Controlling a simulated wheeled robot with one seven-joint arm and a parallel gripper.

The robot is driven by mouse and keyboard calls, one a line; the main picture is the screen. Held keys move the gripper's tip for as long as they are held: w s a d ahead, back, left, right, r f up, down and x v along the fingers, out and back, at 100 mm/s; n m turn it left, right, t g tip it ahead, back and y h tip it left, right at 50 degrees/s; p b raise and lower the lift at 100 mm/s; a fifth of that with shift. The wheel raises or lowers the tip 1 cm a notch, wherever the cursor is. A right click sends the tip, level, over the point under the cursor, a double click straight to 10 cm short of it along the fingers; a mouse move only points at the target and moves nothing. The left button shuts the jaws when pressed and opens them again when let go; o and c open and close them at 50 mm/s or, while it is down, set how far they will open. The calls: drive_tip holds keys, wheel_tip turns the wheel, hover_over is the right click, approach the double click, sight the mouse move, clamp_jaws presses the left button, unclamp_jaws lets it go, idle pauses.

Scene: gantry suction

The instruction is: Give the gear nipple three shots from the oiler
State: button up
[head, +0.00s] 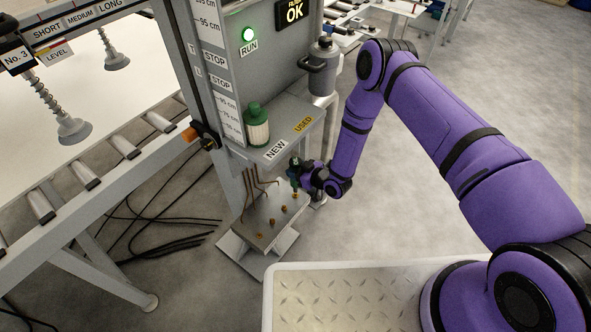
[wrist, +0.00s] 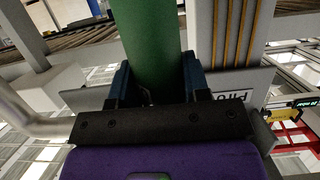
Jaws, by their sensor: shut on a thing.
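My gripper (head: 300,178) is shut on the green oiler (wrist: 149,45), which fills the space between the dark jaws in the wrist view. In the head view only a small dark green part of the oiler (head: 294,172) shows by the jaws, at the far right end of a nipple plate (head: 252,222). Several small brass nipples stand in a row along this plate. The nearest to the oiler (head: 295,195) lies just below it; I cannot tell whether they touch. No label is readable, so I cannot tell which nipple is the gear one. The oiler's tip is hidden.
Thin brown pipes (head: 249,187) rise behind the nipples. Above is a shelf marked NEW and USED (head: 285,135), holding a green-topped jar (head: 257,125). A roller conveyor (head: 124,145) runs at left. Floor to the right is open.

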drive_tip(key=shift+f, duration=0.55)
drive_tip(key=shift+r, duration=0.2)
idle(0.3)
drive_tip(key=shift+r, duration=0.5)
